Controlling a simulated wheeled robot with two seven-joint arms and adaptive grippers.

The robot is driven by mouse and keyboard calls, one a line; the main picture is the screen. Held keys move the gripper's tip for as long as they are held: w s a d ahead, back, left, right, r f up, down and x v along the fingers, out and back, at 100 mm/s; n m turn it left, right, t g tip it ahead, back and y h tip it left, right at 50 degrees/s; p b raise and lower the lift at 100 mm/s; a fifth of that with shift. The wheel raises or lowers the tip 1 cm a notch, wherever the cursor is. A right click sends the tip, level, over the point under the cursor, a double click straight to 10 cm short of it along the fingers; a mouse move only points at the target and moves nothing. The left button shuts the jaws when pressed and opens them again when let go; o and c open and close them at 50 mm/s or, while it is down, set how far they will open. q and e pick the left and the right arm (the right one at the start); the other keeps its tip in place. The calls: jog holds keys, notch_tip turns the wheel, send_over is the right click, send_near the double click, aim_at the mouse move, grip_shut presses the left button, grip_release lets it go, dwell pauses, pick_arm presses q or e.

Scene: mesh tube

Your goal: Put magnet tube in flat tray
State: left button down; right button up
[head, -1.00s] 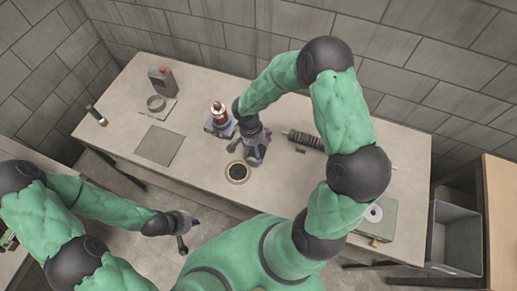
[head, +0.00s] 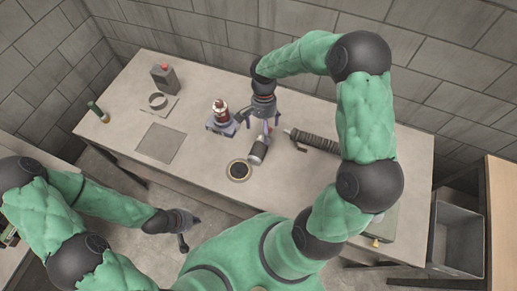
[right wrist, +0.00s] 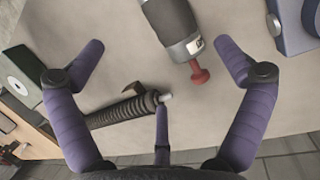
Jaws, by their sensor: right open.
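In the right wrist view this grey cylinder (right wrist: 172,22) lies beyond the spread fingers of my right gripper (right wrist: 160,52), which is open and empty. A flat grey square (head: 160,143), possibly the flat tray, lies on the left part of the table. My left gripper (head: 183,232) hangs off the table's front edge; its fingers are too small to read.
A black ribbed rod (head: 316,142) lies right of the cylinder. A red-and-white bottle on a blue-grey stand (head: 221,122) stands left of the gripper.

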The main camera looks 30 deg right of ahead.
aim_at(263, 146)
jog(key=shift+w+d+f+y+b, duration=0.1)
jog(key=shift+d+f+y+b, duration=0.1)
jog(key=shift+d+y, duration=0.25)
jog(key=shift+w+d+f+y+b, duration=0.1)
jog(key=shift+d+y+b, duration=0.1)
jog(key=shift+d+y, duration=0.25)
jog(key=b+x, duration=0.1)
jog(key=x, duration=0.4)
jog(key=shift+a+f, duration=0.15)
jog(key=shift+w+b+x, duration=0.2)
jog(key=shift+b+x, duration=0.5)
jog(key=shift+x, duration=1.9)
jog(key=c, duration=1.6)
jog(key=shift+o, duration=0.2)
